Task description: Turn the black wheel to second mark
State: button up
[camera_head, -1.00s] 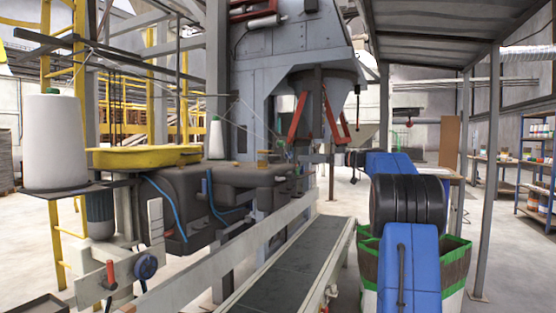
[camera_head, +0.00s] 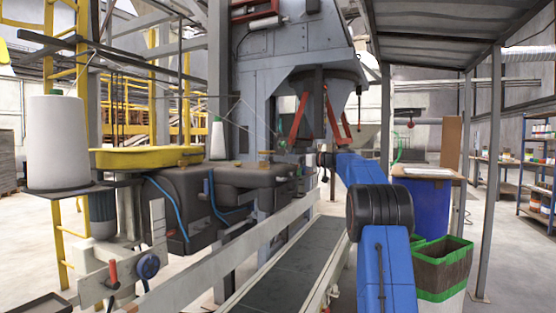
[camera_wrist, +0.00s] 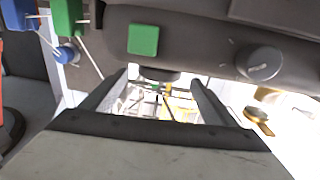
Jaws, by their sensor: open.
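A round dark wheel (camera_wrist: 260,63) with a light pointer line sits on a dark grey housing (camera_wrist: 205,50) in the wrist view. Small pale marks lie on the housing to its left. The wheel is right of and above my gripper (camera_wrist: 162,88), whose two fingers stand apart with nothing between them. The fingers do not touch the wheel. In the head view my gripper (camera_head: 322,160) is small at the far end of my blue arm, near the right end of the dark machine body. I cannot make out the wheel there.
A green square (camera_wrist: 143,40) is on the housing left of the wheel. In the head view, a conveyor (camera_head: 290,268) runs below the machine. A blue bin (camera_head: 425,205) and a green-rimmed bag (camera_head: 443,268) stand right of my arm. Open floor lies further right.

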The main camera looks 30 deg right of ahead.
jog(key=shift+x, duration=2.25)
jog(key=c, duration=1)
